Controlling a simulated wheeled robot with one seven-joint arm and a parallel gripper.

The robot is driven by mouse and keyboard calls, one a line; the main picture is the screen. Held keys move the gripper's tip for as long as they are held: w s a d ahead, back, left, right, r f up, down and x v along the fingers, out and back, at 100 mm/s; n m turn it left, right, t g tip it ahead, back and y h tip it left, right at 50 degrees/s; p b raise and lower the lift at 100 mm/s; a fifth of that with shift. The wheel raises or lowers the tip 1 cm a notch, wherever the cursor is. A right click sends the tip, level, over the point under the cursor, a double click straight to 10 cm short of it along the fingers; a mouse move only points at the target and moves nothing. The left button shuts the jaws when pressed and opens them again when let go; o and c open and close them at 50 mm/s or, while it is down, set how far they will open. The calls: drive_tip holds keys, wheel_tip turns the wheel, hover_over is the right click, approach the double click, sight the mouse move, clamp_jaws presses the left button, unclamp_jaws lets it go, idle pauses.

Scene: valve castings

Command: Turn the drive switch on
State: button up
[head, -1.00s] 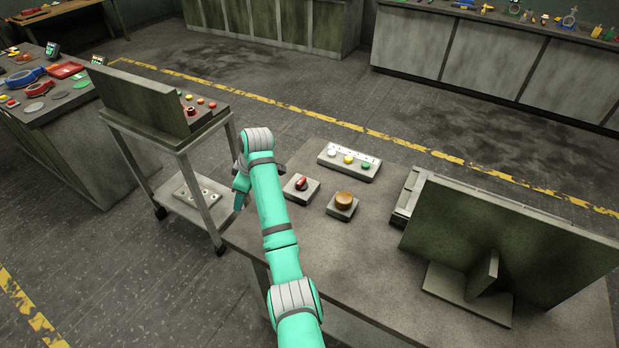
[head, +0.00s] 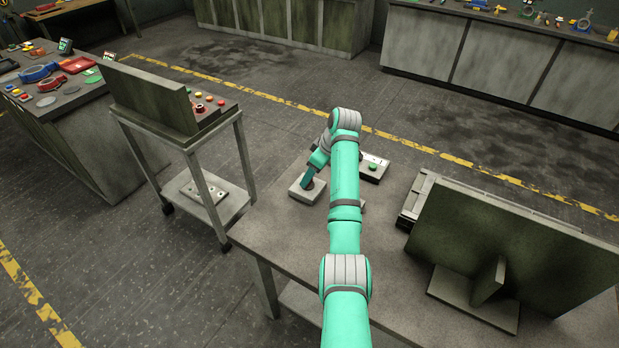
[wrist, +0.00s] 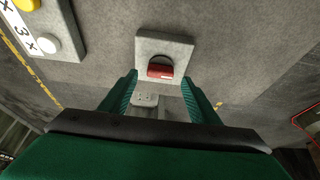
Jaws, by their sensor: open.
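The drive switch is a red rotary knob (wrist: 160,70) with a pale mark, on a dark round base on a grey box (wrist: 178,45). In the wrist view its handle lies roughly crosswise. In the head view the grey box (head: 302,195) stands on the table, and my gripper covers most of the knob. My gripper (wrist: 160,78) is open, with one green finger on each side of the knob in the picture. In the head view my gripper (head: 309,178) slants down onto the box. I cannot tell whether the fingers touch the knob.
A white panel with coloured buttons (head: 376,162) stands just behind my arm. A large dark monitor-like panel (head: 510,240) stands on the right of the table (head: 270,225). A cart (head: 215,205) with a button console is on the left. The table's front left is clear.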

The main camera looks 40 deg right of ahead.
drive_tip(key=shift+x, duration=1.35)
drive_tip(key=shift+w, duration=0.1)
drive_tip(key=shift+a, duration=0.1)
drive_tip(key=c, duration=1.1)
drive_tip(key=shift+o, duration=0.2)
drive_tip(key=shift+s+d, duration=0.3)
drive_tip(key=shift+s, duration=0.05)
